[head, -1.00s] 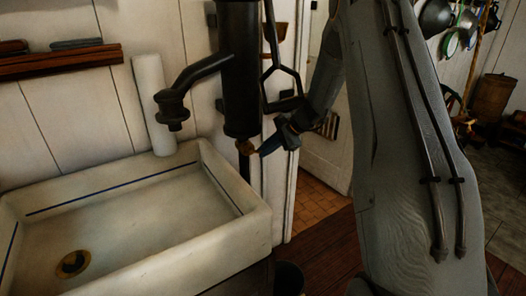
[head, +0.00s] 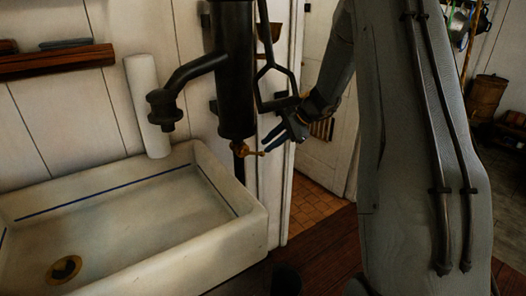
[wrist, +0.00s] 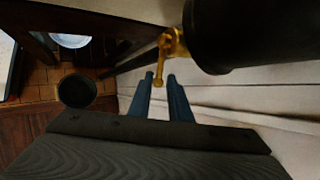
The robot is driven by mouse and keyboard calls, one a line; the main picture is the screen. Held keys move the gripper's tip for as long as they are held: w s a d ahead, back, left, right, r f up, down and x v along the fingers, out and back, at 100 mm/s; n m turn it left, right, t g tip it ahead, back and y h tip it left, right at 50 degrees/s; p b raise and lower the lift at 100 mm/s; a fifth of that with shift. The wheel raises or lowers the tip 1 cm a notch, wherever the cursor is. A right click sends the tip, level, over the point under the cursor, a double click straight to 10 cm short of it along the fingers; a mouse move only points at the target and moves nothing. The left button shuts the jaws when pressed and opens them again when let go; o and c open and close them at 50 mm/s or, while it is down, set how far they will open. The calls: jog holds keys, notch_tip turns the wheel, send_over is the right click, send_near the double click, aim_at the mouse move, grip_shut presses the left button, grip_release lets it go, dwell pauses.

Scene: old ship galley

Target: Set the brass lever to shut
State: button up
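The brass lever (head: 252,151) sits on a small valve at the foot of the black pump cylinder (head: 236,85). In the head view its handle points right, toward my gripper. In the wrist view the lever (wrist: 162,62) comes off the valve body, and its end shows between my fingertips. My gripper (head: 283,141) has blue fingers and is just right of the lever. In the wrist view the gripper (wrist: 160,76) is open, with a gap between its fingers. I cannot tell whether a finger touches the lever.
A white sink (head: 130,238) with a brass drain stands at left, under the black spout (head: 168,105). A dark bucket (wrist: 76,91) is on the floor below. The pump's handle linkage (head: 277,90) hangs close above my gripper. A white wall stands behind.

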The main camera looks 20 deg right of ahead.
jog(key=shift+v, duration=1.05)
jog(key=shift+c, duration=0.5)
